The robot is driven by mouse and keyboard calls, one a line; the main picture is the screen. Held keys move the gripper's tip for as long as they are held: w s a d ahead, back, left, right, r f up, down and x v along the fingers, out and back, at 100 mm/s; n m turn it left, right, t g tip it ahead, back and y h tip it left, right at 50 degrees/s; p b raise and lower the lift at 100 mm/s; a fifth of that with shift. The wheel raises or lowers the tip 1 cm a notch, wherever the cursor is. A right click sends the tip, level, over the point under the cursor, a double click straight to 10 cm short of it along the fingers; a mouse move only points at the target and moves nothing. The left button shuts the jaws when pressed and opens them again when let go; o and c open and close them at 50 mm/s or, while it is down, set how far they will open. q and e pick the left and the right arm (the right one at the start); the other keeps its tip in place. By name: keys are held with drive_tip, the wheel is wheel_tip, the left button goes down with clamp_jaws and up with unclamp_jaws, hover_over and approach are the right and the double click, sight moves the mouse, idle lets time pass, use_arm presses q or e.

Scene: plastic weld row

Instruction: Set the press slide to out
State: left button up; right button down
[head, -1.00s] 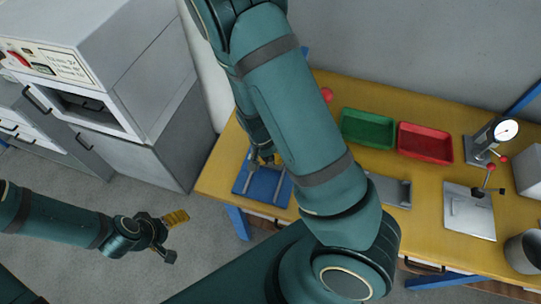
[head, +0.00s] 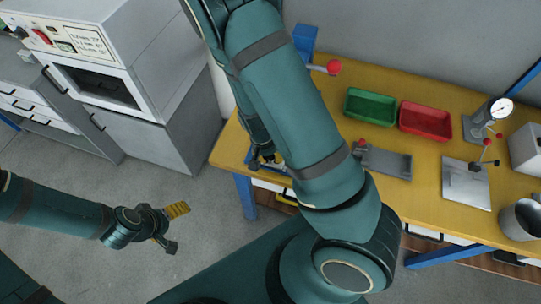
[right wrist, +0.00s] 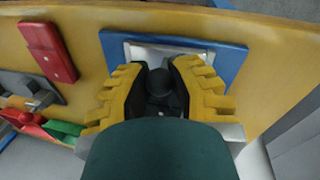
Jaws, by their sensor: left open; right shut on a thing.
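The blue press (head: 305,38) stands at the left back of the yellow bench, with a red ball-ended lever (head: 333,66). Its blue base (head: 253,163) is at the bench's front left, largely hidden by my right arm and gripper. In the right wrist view the blue base (right wrist: 228,62) carries a pale metal plate (right wrist: 140,50). My right gripper (head: 266,160) is over the base. In the wrist view its yellow-padded fingers (right wrist: 160,85) are shut on a black round knob (right wrist: 158,82) by the plate. My left gripper (head: 172,228) is open and empty, over the floor.
Green (head: 370,106) and red (head: 425,120) trays lie on the bench. A grey fixture (head: 385,162), a metal plate fixture (head: 466,185), a dial gauge (head: 501,108) and a metal cup (head: 521,219) stand farther right. A grey oven cabinet (head: 150,90) is at left.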

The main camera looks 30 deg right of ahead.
drive_tip(key=shift+s+a, duration=0.15)
drive_tip(key=c, duration=0.8)
unclamp_jaws()
drive_tip(key=shift+o, duration=0.2)
wheel_tip(320, 180, up, 12)
drive_tip(key=w+a, duration=0.1)
drive_tip(key=a, duration=0.1)
drive_tip(key=shift+w, duration=0.2)
drive_tip(key=shift+f, duration=0.1)
